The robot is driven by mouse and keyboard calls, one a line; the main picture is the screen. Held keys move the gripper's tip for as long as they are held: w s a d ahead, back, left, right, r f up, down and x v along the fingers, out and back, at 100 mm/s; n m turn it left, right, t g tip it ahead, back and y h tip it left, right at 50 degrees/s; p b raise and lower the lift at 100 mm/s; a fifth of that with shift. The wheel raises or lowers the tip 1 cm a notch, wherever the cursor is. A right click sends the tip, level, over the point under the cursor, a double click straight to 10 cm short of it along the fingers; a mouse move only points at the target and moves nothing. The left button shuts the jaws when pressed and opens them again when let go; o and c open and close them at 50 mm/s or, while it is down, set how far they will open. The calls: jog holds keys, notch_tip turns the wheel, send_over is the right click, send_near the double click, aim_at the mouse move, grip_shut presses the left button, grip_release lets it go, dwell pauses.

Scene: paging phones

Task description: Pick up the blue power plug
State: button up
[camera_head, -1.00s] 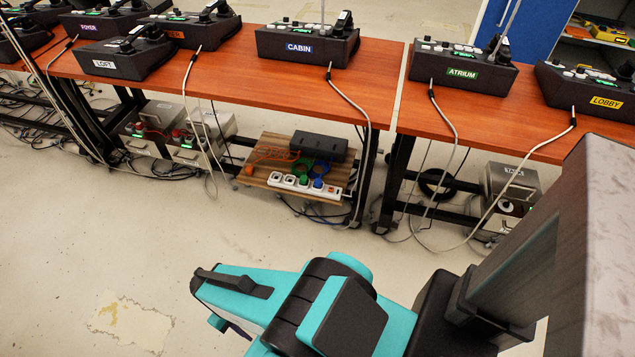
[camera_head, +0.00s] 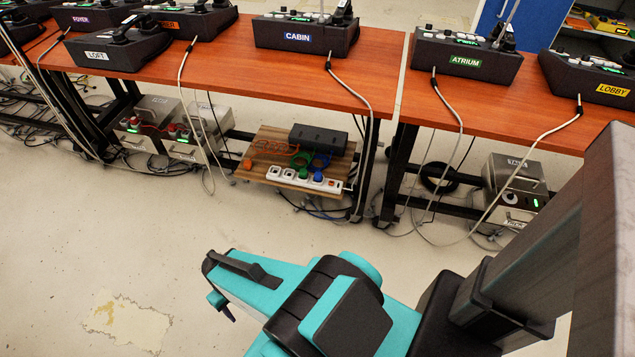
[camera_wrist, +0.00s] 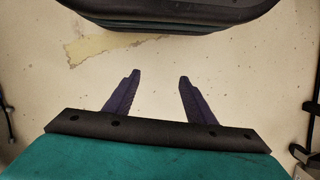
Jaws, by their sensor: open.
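The blue power plug (camera_head: 317,175) is small in the head view. It sits in a white power strip (camera_head: 333,186) on a wooden board (camera_head: 258,172) under the red-brown table, beside a green plug (camera_head: 303,173). A blue cable loops behind it. My gripper is open and empty, with its two dark purple fingers apart over bare floor in the wrist view (camera_wrist: 159,76). In the head view my teal wrist is in front of the table, nearer the camera than the board. The plug does not show in the wrist view.
A black box (camera_head: 318,138) lies at the back of the board. Table legs (camera_head: 367,165) and hanging pale cables flank it. Grey metal boxes (camera_head: 185,150) stand to the left and another (camera_head: 515,190) to the right. The floor (camera_head: 120,230) in front is clear.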

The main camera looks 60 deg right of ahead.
jog(key=w+d+f+m+t+h+b, duration=0.1)
jog(key=w+d+f+t+b, duration=0.3)
jog(key=w, duration=0.3)
jog(key=w+d+f+m+t+b, duration=0.2)
jog(key=w+d+f+b, duration=0.15)
jog(key=w+d, duration=0.4)
jog(key=w+d+f+m+t+h+b, duration=0.2)
jog(key=w+d+t+h+b, duration=0.3)
jog(key=d, duration=0.8)
jog(key=s+d+r+m+h+b, duration=0.1)
jog(key=d+m+h+b, duration=0.45)
jog(key=d, duration=1.45)
jog(key=s+d+r+m+g+h+b, duration=0.3)
jog(key=s+d+h+b, duration=0.3)
jog(key=s+d, duration=0.5)
jog(key=shift+d+r+g+h+b, duration=0.25)
jog(key=shift+d+g+h+b, duration=0.1)
jog(key=shift+d, duration=0.4)
